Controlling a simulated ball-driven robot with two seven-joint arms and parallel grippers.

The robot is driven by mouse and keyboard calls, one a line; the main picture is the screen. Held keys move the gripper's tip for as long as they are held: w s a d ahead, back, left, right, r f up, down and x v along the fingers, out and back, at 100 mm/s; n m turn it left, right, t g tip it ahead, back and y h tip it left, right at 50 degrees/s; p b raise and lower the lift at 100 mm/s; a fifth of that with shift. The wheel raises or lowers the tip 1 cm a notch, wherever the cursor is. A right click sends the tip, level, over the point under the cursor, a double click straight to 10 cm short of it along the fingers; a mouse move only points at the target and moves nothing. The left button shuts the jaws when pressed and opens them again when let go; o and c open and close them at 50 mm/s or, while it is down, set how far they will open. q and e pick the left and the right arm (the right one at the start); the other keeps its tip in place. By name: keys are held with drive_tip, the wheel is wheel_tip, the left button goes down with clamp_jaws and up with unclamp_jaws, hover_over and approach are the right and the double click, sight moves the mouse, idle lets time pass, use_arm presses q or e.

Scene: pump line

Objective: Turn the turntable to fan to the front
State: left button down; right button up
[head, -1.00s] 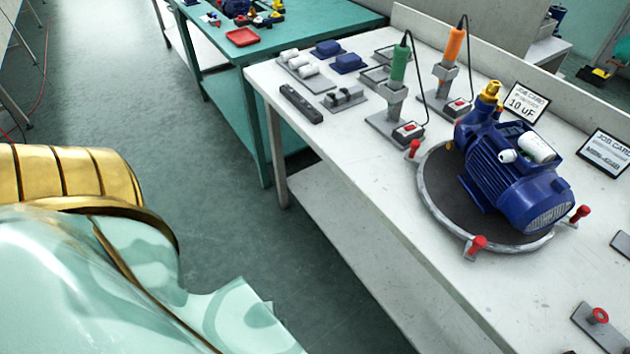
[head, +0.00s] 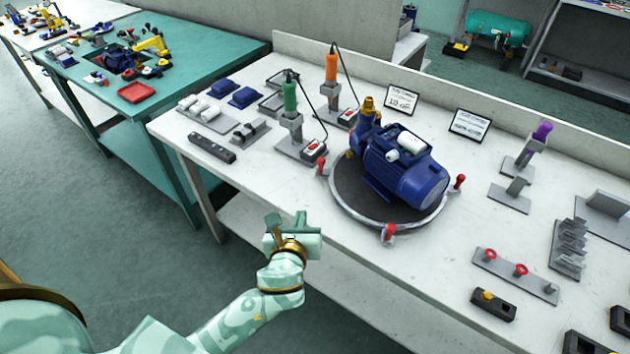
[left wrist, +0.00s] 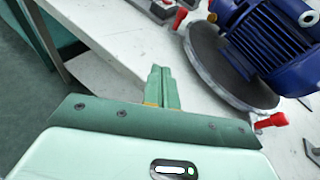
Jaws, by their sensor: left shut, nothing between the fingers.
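The round turntable (head: 345,205) with a dark top and grey rim sits on the white bench; it also shows in the left wrist view (left wrist: 205,50). Red-topped pegs (head: 389,232) stand around its rim. A blue pump (head: 405,170) with a brass fitting lies on it, its grilled fan end (head: 428,188) toward the right and its brass end toward the back left. My left gripper (head: 300,222) is shut and empty by the bench's front edge, apart from the turntable and to its left. In the left wrist view its fingers (left wrist: 160,85) are together. My right gripper is not seen.
Green (head: 290,100) and orange (head: 331,65) handled tools stand behind left of the turntable. Job cards (head: 401,100) stand at the back. A plate with red rings (head: 515,272) lies at the right. Bare bench surrounds the turntable's front.

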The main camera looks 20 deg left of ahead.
sight(315, 190)
use_arm(q)
drive_tip(key=w+f+b, duration=0.1)
drive_tip(key=w, duration=0.3)
drive_tip(key=w+a+f+m+b, duration=0.1)
drive_tip(key=w+b, duration=0.1)
drive_tip(key=w, duration=0.2)
drive_tip(key=w+a+f+m+b, duration=0.1)
drive_tip(key=w, duration=0.3)
drive_tip(key=shift+w+a+f, duration=0.1)
drive_tip(key=shift+w+a, duration=0.1)
drive_tip(key=shift+w, duration=0.1)
drive_tip(key=shift+w+a+b, duration=0.2)
drive_tip(key=shift+w+b, duration=0.25)
drive_tip(key=shift+w, duration=0.3)
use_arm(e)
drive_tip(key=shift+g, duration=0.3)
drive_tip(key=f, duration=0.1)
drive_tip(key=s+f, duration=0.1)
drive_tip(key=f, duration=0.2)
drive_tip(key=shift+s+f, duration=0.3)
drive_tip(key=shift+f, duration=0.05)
use_arm(q)
drive_tip(key=shift+r+t, duration=0.2)
drive_tip(key=shift+t, duration=0.1)
